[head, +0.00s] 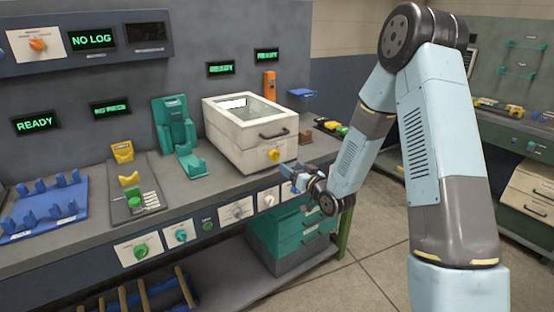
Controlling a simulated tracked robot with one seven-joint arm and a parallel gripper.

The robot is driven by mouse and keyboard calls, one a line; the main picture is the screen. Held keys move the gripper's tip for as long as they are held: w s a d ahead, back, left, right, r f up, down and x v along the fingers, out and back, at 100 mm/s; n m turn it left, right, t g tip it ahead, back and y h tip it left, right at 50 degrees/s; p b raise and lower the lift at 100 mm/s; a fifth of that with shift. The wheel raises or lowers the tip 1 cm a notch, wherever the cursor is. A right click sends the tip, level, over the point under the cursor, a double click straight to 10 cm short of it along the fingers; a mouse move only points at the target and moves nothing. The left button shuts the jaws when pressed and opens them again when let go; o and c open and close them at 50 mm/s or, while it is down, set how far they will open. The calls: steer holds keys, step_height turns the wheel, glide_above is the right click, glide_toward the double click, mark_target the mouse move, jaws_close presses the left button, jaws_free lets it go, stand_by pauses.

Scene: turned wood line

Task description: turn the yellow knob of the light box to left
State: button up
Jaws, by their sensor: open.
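The light box (228,131) is a cream box with a glass top and a dark handle on its front. It stands on the grey bench. Its yellow knob (274,155) sits low on the front face, below the handle. The way the knob points is too small to tell. My gripper (289,181) is open, in front of the bench edge, below and slightly right of the knob and apart from it. Its fingers are small in this view, and nothing shows between them.
A teal stand (176,130) is left of the light box, and an orange post (269,84) is behind it. The bench front carries several knobs, including a green one (141,251). Teal drawers (290,240) stand below. The floor (365,262) at right is clear.

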mark_target(277, 157)
steer(key=x, duration=0.9)
steer(key=shift+c, duration=0.3)
